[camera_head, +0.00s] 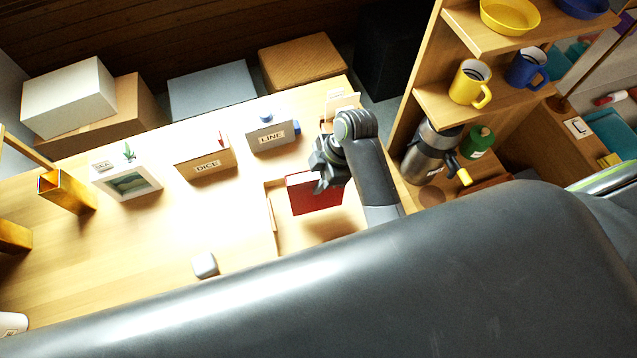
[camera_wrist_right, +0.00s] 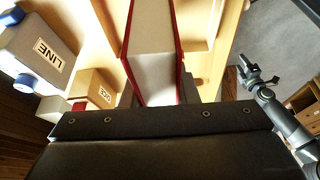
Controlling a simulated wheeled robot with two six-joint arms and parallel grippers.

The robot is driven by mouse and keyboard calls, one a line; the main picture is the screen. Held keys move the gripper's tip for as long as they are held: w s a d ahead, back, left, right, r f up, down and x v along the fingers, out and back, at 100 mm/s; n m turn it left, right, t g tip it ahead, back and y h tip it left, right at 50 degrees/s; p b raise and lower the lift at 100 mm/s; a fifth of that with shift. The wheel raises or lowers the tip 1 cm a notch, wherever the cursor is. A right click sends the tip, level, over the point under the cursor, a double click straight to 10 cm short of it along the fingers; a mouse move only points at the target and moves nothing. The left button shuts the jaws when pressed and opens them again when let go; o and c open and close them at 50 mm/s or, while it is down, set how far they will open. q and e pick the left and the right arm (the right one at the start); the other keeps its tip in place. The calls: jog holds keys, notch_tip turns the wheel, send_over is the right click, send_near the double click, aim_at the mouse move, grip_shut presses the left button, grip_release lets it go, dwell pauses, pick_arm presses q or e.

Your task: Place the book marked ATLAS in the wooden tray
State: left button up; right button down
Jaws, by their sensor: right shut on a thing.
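A red-covered book (camera_head: 318,197) with pale pages is held upright in my right gripper (camera_head: 324,176). In the right wrist view the book (camera_wrist_right: 152,65) stands between the fingers, page edges towards the camera. No ATLAS mark on it is readable. The wooden tray (camera_head: 271,222) is a pale, low-walled box on the table, and the book is over or inside it. I cannot tell whether the book touches the tray floor. My dark arm hides the tray's near side. My left gripper (camera_wrist_right: 259,80) is small at the right of the wrist view; its jaws are unclear.
A LINE box (camera_head: 271,136), a DICE box (camera_head: 205,163) and a white frame (camera_head: 127,184) stand along the table's back. A small grey block (camera_head: 205,265) lies left of the tray. A shelf unit (camera_head: 430,95) with mugs and a flask (camera_head: 428,150) is at the right.

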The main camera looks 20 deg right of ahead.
pick_arm(q)
jog(key=shift+w+r, duration=0.15)
jog(key=shift+r, duration=0.2)
pick_arm(e)
jog(key=shift+f, duration=1.9)
jog(key=c, duration=1.1)
grip_release()
jog(key=shift+p, duration=0.3)
jog(key=shift+r, duration=0.1)
jog(key=b+v, duration=0.2)
jog(key=v, duration=0.7)
jog(key=shift+d+r, duration=0.15)
jog(key=shift+p+v, duration=0.45)
jog(key=shift+v, duration=0.35)
pick_arm(q)
jog(key=shift+p, duration=0.55)
pick_arm(e)
jog(key=shift+d+r, duration=0.1)
jog(key=shift+r, duration=0.5)
jog(key=shift+f, duration=0.15)
